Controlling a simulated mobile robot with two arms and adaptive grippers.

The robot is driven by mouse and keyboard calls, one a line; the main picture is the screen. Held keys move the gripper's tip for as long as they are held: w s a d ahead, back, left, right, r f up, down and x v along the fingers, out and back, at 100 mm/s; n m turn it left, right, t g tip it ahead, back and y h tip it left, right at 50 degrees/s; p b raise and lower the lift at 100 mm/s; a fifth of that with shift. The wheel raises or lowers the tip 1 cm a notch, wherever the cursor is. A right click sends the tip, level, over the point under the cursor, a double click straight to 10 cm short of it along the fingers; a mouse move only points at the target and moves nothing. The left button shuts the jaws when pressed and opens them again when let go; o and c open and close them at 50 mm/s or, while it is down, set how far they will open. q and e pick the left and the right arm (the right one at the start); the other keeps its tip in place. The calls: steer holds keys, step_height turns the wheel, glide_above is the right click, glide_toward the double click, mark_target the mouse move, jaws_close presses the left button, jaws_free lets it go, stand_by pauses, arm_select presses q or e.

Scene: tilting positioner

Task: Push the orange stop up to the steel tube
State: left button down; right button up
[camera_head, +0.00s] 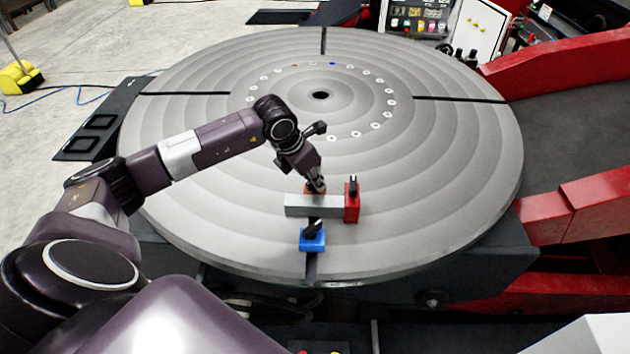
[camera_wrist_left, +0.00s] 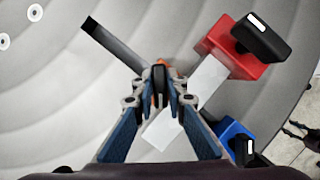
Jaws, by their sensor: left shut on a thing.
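The steel tube (camera_head: 297,206), a light grey bar, lies on the round grey table across its front slot. The orange stop (camera_head: 309,188) is just behind the tube and mostly hidden by my left gripper (camera_head: 317,186). In the left wrist view, a sliver of the orange stop (camera_wrist_left: 154,101) shows between the fingers. My left gripper (camera_wrist_left: 160,82) is shut on the stop's dark handle, beside the tube (camera_wrist_left: 206,82). I cannot tell whether stop and tube touch. My right gripper is not in view.
A red stop (camera_head: 352,206) with a black handle stands at the tube's right end. A blue stop (camera_head: 312,241) sits in front of the tube at the slot. The turntable (camera_head: 440,170) is otherwise clear, with a ring of small holes around its centre.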

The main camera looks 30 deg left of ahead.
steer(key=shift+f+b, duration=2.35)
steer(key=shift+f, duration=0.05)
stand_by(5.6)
